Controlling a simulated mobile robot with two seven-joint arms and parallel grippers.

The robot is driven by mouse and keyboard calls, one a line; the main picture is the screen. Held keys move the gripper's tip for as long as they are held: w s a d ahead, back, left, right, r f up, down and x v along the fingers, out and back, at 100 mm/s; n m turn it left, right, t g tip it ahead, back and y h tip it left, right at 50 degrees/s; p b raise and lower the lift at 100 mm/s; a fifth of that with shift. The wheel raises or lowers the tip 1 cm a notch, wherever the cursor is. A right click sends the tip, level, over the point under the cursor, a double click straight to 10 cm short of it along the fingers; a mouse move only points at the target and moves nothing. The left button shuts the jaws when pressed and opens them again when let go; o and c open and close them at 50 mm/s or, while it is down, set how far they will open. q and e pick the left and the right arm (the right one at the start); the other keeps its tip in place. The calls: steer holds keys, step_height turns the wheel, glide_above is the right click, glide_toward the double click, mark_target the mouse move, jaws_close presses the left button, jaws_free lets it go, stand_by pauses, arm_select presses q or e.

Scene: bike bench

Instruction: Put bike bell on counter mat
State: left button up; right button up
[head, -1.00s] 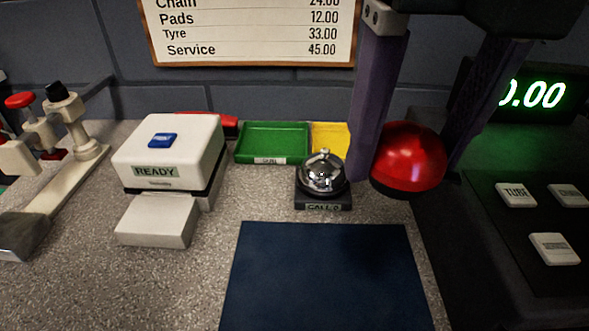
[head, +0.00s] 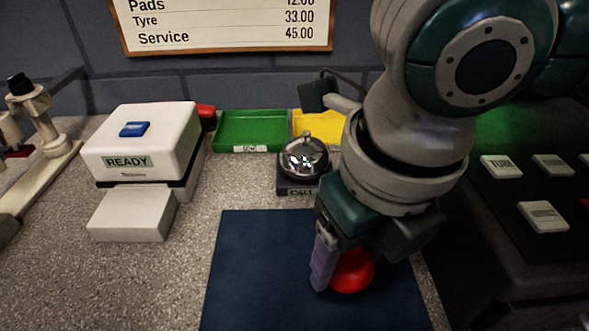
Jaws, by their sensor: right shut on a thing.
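The bike bell is a shiny red dome (head: 352,271), partly hidden behind my right gripper's fingers and palm. My right gripper (head: 338,273) is shut on it, with one purple finger showing on the bell's left side. The bell is over the right part of the dark blue counter mat (head: 250,270). I cannot tell whether the bell touches the mat. The mat lies flat on the speckled counter, its upper right part hidden by my right arm. My left gripper is not in view.
A silver call bell (head: 303,158) on a dark base stands just behind the mat. Green (head: 252,132) and yellow (head: 312,124) trays sit at the back. A white READY device (head: 145,145) stands left. A dark register with white keys (head: 541,216) is at right.

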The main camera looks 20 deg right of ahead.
mark_target(345, 280)
step_height(345, 280, down, 4)
steer(key=shift+f, duration=0.1)
steer(key=shift+b, duration=0.3)
steer(key=o, duration=1.4)
steer(key=shift+c, duration=0.2)
steer(key=r, duration=0.4)
steer(key=s+r+p, duration=0.1)
steer(key=r, duration=0.7)
steer(key=shift+s+d+p, duration=0.15)
steer(key=shift+s+p, duration=0.1)
steer(key=shift+p, duration=0.15)
